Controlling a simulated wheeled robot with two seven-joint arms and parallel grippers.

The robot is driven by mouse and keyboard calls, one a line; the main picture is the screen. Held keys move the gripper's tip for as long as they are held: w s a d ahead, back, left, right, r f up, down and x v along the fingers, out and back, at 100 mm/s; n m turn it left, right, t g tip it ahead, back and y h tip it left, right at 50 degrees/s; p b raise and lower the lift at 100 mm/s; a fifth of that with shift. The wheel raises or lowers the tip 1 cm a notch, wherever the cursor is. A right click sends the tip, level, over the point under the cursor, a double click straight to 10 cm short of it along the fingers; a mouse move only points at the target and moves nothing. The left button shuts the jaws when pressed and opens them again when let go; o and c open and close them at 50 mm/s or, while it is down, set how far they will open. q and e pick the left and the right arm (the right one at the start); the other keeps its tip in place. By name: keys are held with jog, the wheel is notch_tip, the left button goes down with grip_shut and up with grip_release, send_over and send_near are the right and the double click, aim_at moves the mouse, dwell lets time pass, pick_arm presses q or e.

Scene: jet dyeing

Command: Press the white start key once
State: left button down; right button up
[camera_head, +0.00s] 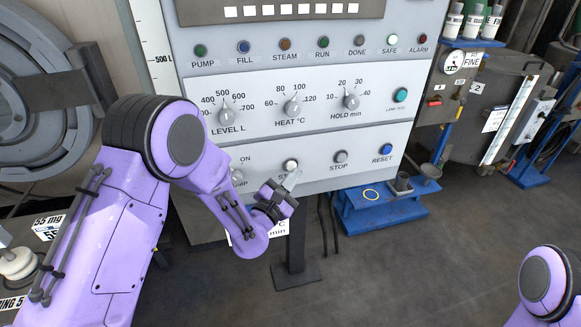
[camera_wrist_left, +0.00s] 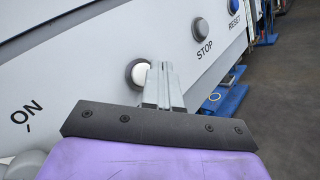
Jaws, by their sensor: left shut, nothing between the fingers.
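The white start key (camera_head: 290,165) sits on the lower grey panel between the ON switch and the grey STOP key (camera_head: 340,157); its label is partly covered by my gripper. My left gripper (camera_head: 292,179) is shut and empty, with its fingertips just below and beside the white key. In the left wrist view the white key (camera_wrist_left: 141,73) shows just left of the closed fingertips (camera_wrist_left: 160,68), which overlap its right edge. I cannot tell whether they touch it. My right gripper is out of view; only part of that arm shows at the lower right.
The blue RESET key (camera_head: 386,149) is at the panel's right. A blue stand (camera_head: 380,207) is below right. Dark floor is open in front.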

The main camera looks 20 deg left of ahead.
pick_arm(q)
jog(key=shift+w, duration=0.1)
dwell(0.6)
jog(key=shift+w+a, duration=0.25)
jog(key=shift+w, duration=0.1)
jog(key=shift+w+a, duration=0.25)
jog(key=shift+w, duration=0.1)
dwell(0.6)
dwell(0.3)
jog(key=shift+s+d, duration=0.5)
jog(key=shift+s, duration=0.2)
jog(key=shift+s+d, duration=0.7)
jog(key=shift+s, duration=0.35)
jog(key=shift+s+d, duration=0.7)
jog(key=shift+s, duration=0.35)
